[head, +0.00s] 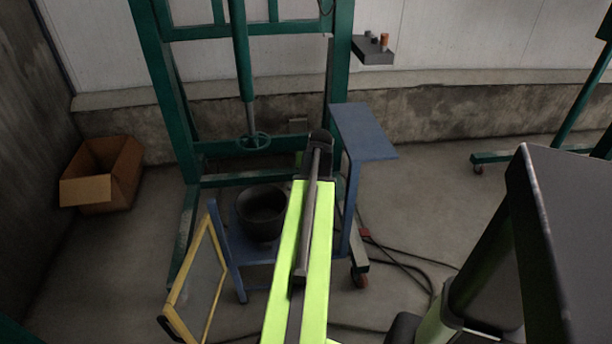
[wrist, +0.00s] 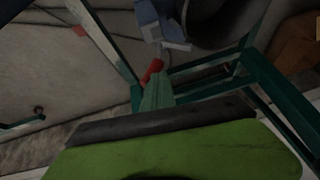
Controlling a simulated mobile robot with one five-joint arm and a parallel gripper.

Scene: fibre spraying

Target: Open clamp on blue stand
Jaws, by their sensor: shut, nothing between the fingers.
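A blue stand (head: 362,130) with a flat top plate stands in the middle of the head view. Its lower frame carries a black pot (head: 262,232). Part of the blue stand (wrist: 150,20) also shows at the top of the wrist view, beside the dark pot (wrist: 215,22). I cannot make out the clamp in either view. My lime arm reaches across the stand in the head view and covers part of it. My gripper (wrist: 153,70), a pale green piece with a red tip, shows shut and empty in the wrist view, apart from the stand.
An open cardboard box (head: 100,185) is farther left. Dark cables (head: 405,255) lie on the floor at right. A small grey shelf (head: 372,57) holds small items.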

